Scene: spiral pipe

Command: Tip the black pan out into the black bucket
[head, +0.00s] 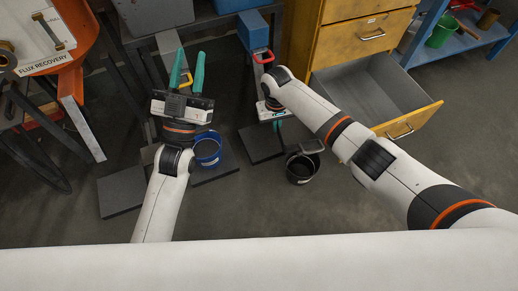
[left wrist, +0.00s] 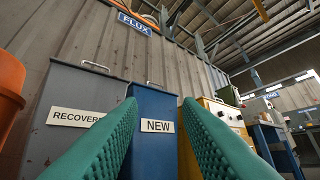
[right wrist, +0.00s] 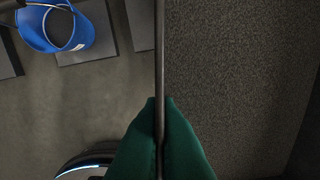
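The black bucket (head: 300,172) stands on the floor in the head view, right of the middle. My right gripper (head: 277,124) points down, mostly behind its own arm. In the right wrist view its fingers (right wrist: 160,125) are shut on a thin dark edge, which looks like the rim of the black pan (right wrist: 240,80). A dark grainy surface fills the right of that view; I cannot tell whether it is contents. In the head view a grey-rimmed end, apparently the pan's (head: 312,146), shows over the bucket's back; its tilt is unclear. My left gripper (head: 189,68) is open and empty.
A blue bucket (head: 207,150) stands on a dark floor plate left of the black bucket. An open drawer (head: 365,100) of the yellow cabinet juts out right of my right arm. Grey and blue bins stand at the back. Floor in front is clear.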

